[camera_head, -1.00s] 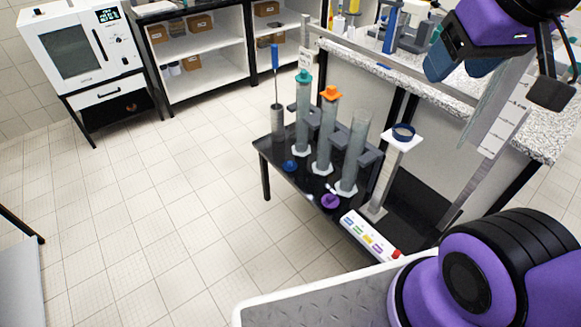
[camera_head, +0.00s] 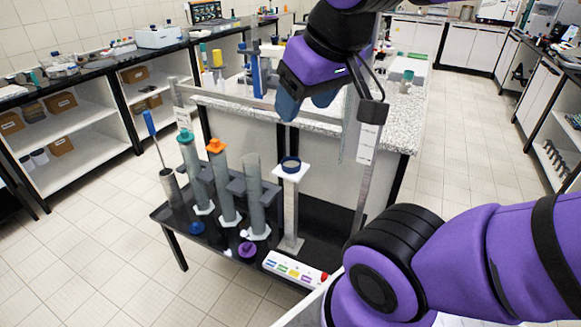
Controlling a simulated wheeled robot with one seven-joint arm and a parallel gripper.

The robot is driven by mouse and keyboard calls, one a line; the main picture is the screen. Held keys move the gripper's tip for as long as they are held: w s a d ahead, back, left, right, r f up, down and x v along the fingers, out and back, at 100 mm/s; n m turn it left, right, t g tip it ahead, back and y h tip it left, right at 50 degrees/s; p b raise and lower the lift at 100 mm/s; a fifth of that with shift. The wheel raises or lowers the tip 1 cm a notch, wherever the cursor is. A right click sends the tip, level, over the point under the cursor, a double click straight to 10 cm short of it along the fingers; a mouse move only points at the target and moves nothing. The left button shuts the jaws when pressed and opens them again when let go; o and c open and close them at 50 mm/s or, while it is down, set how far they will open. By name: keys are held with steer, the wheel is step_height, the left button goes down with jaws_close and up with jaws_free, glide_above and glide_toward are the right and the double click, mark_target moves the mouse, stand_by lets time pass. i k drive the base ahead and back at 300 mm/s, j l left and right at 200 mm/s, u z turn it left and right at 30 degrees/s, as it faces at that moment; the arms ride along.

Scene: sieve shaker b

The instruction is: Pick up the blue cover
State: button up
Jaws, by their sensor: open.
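The blue cover (camera_head: 196,227) lies on the black low table (camera_head: 165,214), near its left front edge, at the foot of the cylinders. A purple cover (camera_head: 247,249) lies to its right. One clear cylinder (camera_head: 191,165) wears a teal cover (camera_head: 186,136), and another (camera_head: 222,180) wears an orange cover (camera_head: 216,146). A third cylinder (camera_head: 253,190) has an open top. My gripper (camera_head: 305,104) is open and empty, high above the table and to the right of the cylinders, far from the blue cover.
A button panel (camera_head: 295,269) sits at the front edge. A holder with a blue-handled tool (camera_head: 150,124) stands at left. A speckled bench (camera_head: 260,113) rises behind. Floor at left is clear.

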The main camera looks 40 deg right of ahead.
mark_target(197, 228)
steer(key=z, duration=0.45)
steer(key=i+j+z, duration=0.15)
steer(key=j+z, duration=0.3)
steer(key=j, duration=0.15)
steer(key=j+z, duration=0.65)
steer(key=j, duration=1.65)
steer(key=k, duration=0.05)
